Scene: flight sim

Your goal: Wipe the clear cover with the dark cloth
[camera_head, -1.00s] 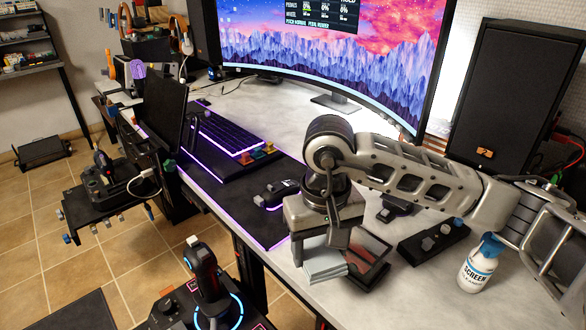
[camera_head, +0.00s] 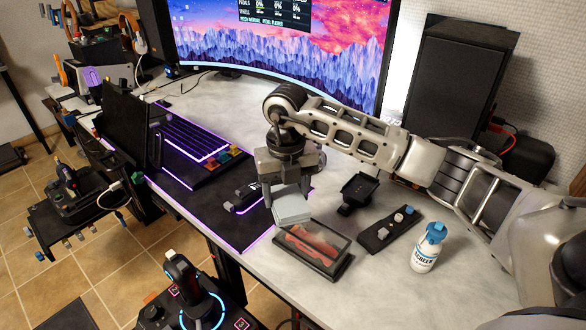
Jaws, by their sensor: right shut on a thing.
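My right gripper (camera_head: 287,190) points down and is shut on a folded, pale grey cloth (camera_head: 292,212); it looks light, not dark. The cloth is just behind the upper left edge of a flat black case with a clear cover (camera_head: 318,245). A red object shows through the cover. The cover is in full view, and the cloth appears apart from it, though its exact height is hard to tell. My left gripper is not in view.
A white spray bottle (camera_head: 427,248) with a blue top and a black knob panel (camera_head: 388,231) stand right of the case. A small black stand (camera_head: 358,192) is behind it. The keyboard (camera_head: 195,137) and monitor (camera_head: 280,45) are farther back. The desk front right is clear.

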